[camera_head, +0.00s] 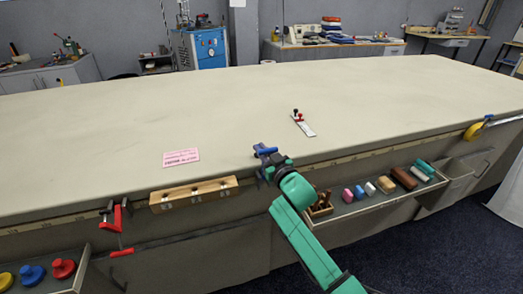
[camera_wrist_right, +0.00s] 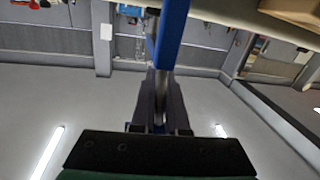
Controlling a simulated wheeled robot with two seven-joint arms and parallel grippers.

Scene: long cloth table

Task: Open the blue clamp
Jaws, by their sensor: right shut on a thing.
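The blue clamp (camera_head: 265,151) sits at the front edge of the long table, near the middle of the head view. Its blue bar (camera_wrist_right: 173,35) and a metal rod below it show at the top of the right wrist view. My right gripper (camera_head: 264,170) is at the clamp, just below the table edge. In the right wrist view its dark fingers (camera_wrist_right: 160,95) are shut on the clamp from both sides of the rod. The exact contact is partly hidden by the fingers. My left gripper is not in view.
A red clamp (camera_head: 113,216) hangs on the table edge at left. A wooden block rail (camera_head: 194,194) and an open drawer with several small items (camera_head: 404,178) flank my arm. A pink card (camera_head: 181,157) and a small white tool (camera_head: 304,125) lie on the mostly clear tabletop.

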